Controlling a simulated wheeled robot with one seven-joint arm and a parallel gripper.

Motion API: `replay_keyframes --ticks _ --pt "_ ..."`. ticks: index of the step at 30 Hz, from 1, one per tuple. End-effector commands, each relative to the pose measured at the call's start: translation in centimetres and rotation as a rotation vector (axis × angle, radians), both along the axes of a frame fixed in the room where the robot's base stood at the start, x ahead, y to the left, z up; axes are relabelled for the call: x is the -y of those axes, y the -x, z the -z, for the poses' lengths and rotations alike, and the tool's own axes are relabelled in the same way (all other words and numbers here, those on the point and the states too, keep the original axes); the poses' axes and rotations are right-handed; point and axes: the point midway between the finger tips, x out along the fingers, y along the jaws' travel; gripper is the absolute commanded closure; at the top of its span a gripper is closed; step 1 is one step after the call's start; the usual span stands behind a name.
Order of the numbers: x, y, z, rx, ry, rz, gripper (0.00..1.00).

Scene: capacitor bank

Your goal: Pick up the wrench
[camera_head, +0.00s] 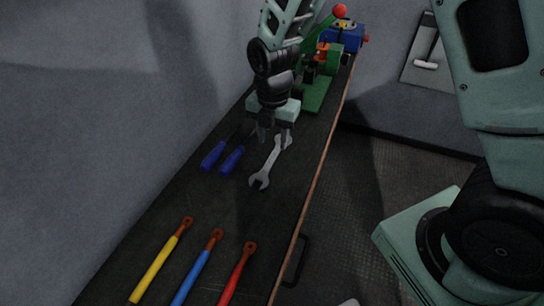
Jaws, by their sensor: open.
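The grey wrench (265,170) lies on the dark bench top (215,205), its open jaw end toward the front and its other end toward the back. My gripper (274,138) points down over the wrench's far part. It is open, with one finger on either side of the wrench in this view. I cannot tell how high the fingertips are above the bench or whether they touch the wrench. The gripper partly hides the wrench's far end.
Two blue-handled tools (222,158) lie just left of the wrench. Yellow (155,268), blue (197,277) and red (238,274) handled tools lie nearer the front. A green device (318,92) and a blue box (343,38) stand behind. The bench's right edge (313,192) is close; a wall bounds the left.

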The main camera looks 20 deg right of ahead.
Motion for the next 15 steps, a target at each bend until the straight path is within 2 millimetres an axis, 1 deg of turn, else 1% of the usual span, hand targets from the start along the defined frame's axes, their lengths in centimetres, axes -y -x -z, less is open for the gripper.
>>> replay_keyframes --ticks 5,12,15 --pt "-0.1 0.1 1.0 -0.004 0.001 0.0 0.58" --pt "-0.2 0.1 4.1 -0.003 0.001 0.001 0.58" --pt "-0.2 0.1 5.0 -0.001 0.0 0.0 0.58"
